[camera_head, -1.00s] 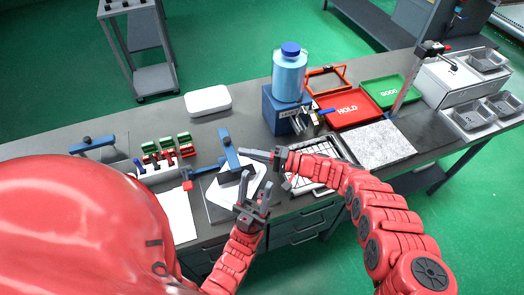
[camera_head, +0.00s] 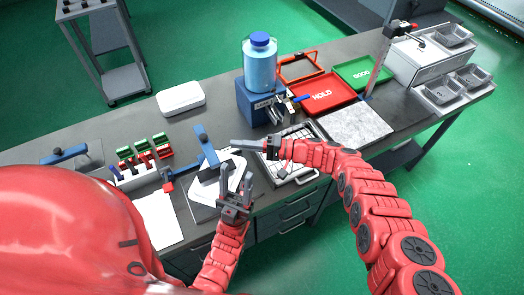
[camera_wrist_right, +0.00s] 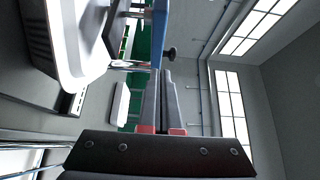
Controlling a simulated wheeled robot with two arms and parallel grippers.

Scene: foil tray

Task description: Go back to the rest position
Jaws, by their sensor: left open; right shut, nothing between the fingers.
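In the right wrist view the two fingers (camera_wrist_right: 163,80) lie side by side. The two grippers look apart, but their heights above the bench are hard to tell.
A blue-capped bottle (camera_head: 260,72) stands on a blue box (camera_head: 247,103). A red HOLD tray (camera_head: 336,102) and a green GOOD tray (camera_head: 358,67) lie to the right. A white case (camera_head: 181,97) and a rack of red and green clips (camera_head: 137,172) are on the left.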

